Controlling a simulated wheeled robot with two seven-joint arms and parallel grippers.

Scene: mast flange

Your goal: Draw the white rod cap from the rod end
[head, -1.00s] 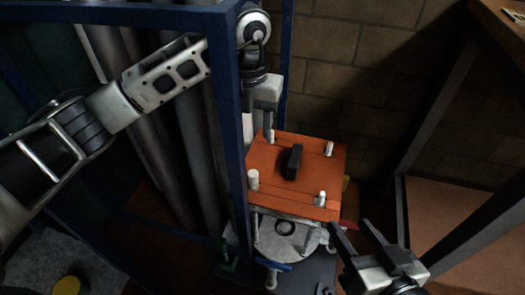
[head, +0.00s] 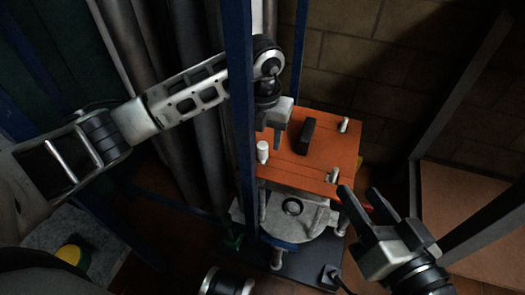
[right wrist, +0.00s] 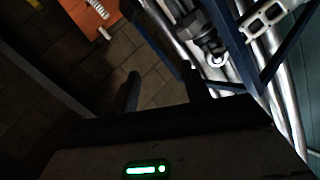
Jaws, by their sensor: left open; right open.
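The white rod cap (head: 263,152) stands upright at the near left corner of the orange plate (head: 310,150); it looks wider than the other pale posts. My left gripper (head: 278,144) points down over the plate's left part, just right of and behind the cap; it is open and appears empty. Its far finger is hard to make out. My right gripper (head: 360,190) is open and empty beside the plate's near right corner. In the right wrist view, the plate (right wrist: 78,18) shows at the top left, beyond my right gripper (right wrist: 160,76).
Slimmer pale posts (head: 343,124) stand at the plate's right corners. A black block (head: 307,134) sits on the plate. A blue frame post (head: 239,120) rises close to its left side, in front of my left arm. A grey round flange (head: 292,215) lies below.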

